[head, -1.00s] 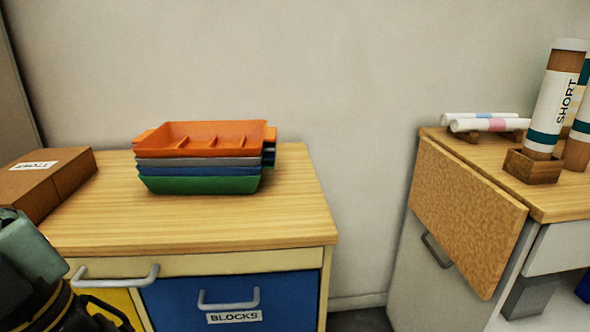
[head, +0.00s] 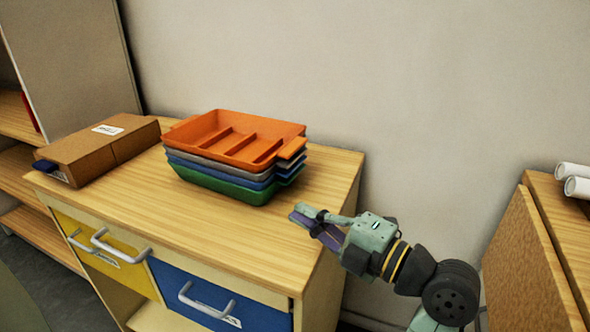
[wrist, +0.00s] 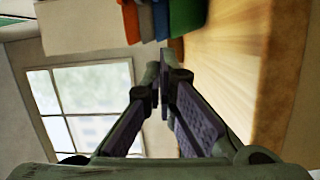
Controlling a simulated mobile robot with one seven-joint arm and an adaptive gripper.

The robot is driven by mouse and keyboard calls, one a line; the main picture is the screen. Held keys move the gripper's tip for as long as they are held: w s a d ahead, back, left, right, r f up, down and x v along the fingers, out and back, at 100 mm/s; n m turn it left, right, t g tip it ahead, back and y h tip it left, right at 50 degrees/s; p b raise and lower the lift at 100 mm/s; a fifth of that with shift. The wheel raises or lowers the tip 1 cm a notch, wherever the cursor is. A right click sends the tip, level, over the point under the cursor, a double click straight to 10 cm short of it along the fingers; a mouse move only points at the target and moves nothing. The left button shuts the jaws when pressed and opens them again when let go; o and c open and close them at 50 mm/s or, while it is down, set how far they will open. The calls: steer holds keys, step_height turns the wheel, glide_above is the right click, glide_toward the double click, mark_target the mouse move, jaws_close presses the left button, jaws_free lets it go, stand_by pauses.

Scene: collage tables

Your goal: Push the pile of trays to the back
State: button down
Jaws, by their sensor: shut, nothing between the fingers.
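The pile of trays (head: 222,181) stands on the wooden cabinet top (head: 215,232). An orange divided tray (head: 236,139) is on top, with grey, blue and green trays under it. The pile is near the wall at the back. My gripper (head: 298,214) is shut and empty. It is to the right of and in front of the pile, near the right edge of the top, apart from the trays. In the wrist view the fingers (wrist: 160,82) are together, and the edges of the pile (wrist: 150,18) show at the top.
A brown cardboard box (head: 98,150) lies left of the pile. Below the top are a yellow drawer (head: 92,240) and a blue drawer (head: 235,310) with protruding handles. The front of the top is clear. A second cabinet with white rolls (head: 575,187) stands at the right.

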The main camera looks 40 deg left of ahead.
mark_target(298, 169)
steer(key=shift+d+f+n+g+h, duration=0.15)
steer(key=shift+d+f+n+g, duration=0.2)
steer(key=shift+d, duration=0.2)
steer(key=shift+d+f+n+g+h, duration=0.15)
steer(key=shift+d+f+n, duration=0.05)
steer(key=shift+d+n, duration=0.3)
steer(key=a+p, duration=0.1)
steer(key=a, duration=0.2)
steer(key=a+p, duration=0.1)
steer(key=a, duration=0.2)
steer(key=a+p, duration=0.2)
steer(key=a, duration=0.1)
steer(key=shift+s+a+r, duration=0.1)
steer(key=shift+s+r, duration=0.05)
steer(key=shift+s, duration=0.15)
steer(key=w, duration=0.1)
steer(key=w+a+p, duration=0.1)
steer(key=w, duration=0.1)
steer(key=shift+a+p, duration=0.15)
steer(key=shift+p, duration=0.15)
steer(key=shift+w+a, duration=0.1)
steer(key=shift+w, duration=0.4)
steer(key=shift+f, duration=0.2)
